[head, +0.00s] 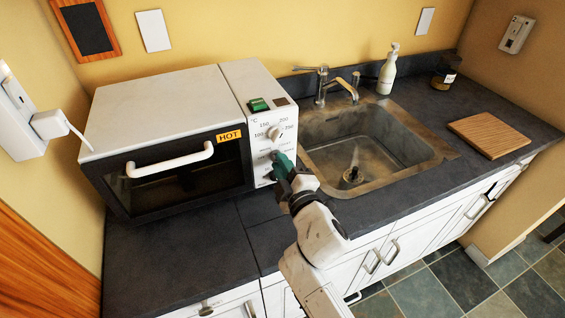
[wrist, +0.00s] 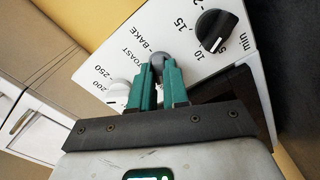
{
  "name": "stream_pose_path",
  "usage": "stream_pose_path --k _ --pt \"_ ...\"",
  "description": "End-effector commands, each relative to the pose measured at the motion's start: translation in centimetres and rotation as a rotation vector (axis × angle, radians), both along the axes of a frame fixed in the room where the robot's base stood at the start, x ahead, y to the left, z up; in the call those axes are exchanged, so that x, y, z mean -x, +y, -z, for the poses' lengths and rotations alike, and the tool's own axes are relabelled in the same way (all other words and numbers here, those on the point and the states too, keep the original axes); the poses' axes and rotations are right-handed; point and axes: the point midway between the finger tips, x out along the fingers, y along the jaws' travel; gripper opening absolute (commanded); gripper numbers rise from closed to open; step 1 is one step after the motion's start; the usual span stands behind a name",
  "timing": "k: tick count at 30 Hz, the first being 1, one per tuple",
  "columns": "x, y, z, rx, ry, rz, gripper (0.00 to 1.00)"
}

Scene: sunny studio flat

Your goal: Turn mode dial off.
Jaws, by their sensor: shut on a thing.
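The mode dial (wrist: 158,60) is a small grey knob on the white control panel of the toaster oven (head: 165,110). The words TOAST and BAKE are printed beside it in the wrist view; no OFF mark shows. My gripper (wrist: 157,75), with teal fingers, is shut on the mode dial, one finger on each side. In the head view my gripper (head: 281,163) reaches the lower panel and hides most of that dial. The dial's pointer cannot be made out.
A white temperature dial (head: 276,134) sits above the mode dial; a black minute dial (wrist: 216,30) sits on its other side. The oven door has a white handle (head: 170,160) and a HOT label (head: 230,136). A sink (head: 365,140) with a faucet (head: 335,85) lies right.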

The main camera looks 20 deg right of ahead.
Motion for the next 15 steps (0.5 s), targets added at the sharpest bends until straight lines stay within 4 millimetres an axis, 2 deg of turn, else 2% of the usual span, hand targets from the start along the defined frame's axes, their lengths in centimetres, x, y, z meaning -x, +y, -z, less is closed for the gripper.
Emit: stream_pose_path --k 6,15 --pt "0.03 0.03 0.02 0.190 0.003 0.000 0.00" --pt "0.03 0.03 0.06 0.382 0.003 -0.001 0.00"
